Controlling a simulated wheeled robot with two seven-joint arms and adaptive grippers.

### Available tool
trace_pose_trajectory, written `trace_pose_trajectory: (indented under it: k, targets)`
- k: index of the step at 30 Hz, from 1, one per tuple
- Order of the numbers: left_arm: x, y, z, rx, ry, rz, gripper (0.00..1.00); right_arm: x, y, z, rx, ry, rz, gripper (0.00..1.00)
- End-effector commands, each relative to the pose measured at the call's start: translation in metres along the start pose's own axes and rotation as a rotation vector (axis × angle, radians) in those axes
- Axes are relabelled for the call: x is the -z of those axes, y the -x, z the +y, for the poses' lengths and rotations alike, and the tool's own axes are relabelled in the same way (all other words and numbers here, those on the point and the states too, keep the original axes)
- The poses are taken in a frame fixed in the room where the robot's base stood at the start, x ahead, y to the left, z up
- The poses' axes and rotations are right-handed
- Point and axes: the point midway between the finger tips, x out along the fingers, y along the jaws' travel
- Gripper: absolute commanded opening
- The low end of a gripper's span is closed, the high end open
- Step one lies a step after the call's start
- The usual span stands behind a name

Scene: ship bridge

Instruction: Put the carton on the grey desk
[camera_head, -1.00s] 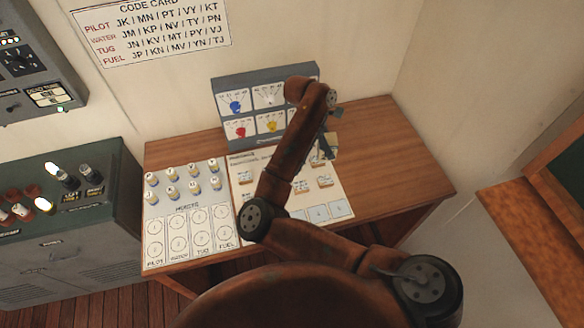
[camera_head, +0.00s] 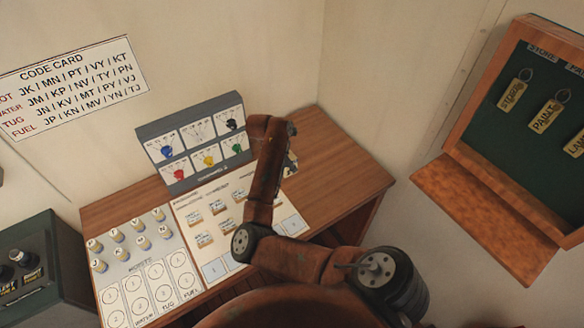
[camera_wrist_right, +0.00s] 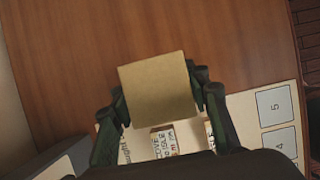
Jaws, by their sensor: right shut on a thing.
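The carton (camera_wrist_right: 157,92) is a plain tan box. In the right wrist view it sits between the fingers of my right gripper (camera_wrist_right: 158,98), which is shut on it above the brown wooden desk top (camera_wrist_right: 60,60). In the head view my right arm reaches over this desk (camera_head: 335,185); the arm mostly hides the gripper and carton. I see no desk that is clearly grey; a dark grey-green console (camera_head: 38,250) stands at the left edge. My left gripper is not in view.
The wooden desk carries a grey box with coloured knobs (camera_head: 190,140), a white board with several round pieces (camera_head: 140,270) and a board with small labelled blocks (camera_head: 215,215). Its right part is bare. A key cabinet (camera_head: 490,130) with a wooden ledge hangs at right.

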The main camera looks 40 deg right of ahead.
Motion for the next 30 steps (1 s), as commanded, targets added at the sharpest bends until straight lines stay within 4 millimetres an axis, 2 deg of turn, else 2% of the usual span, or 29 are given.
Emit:
trace_pose_trajectory:
  k: [3,13,18,30]
  targets:
    - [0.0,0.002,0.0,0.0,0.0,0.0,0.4,-0.008,-0.019,0.005,0.0,-0.001,-0.003,0.08]
    - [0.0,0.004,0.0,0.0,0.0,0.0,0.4,-0.015,-0.046,0.01,0.001,-0.002,-0.002,0.08]
    - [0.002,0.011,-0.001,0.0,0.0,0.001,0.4,-0.004,-0.067,0.01,0.0,0.0,-0.002,0.08]
    - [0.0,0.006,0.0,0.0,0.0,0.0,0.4,0.0,-0.075,0.011,-0.003,-0.003,-0.001,0.08]
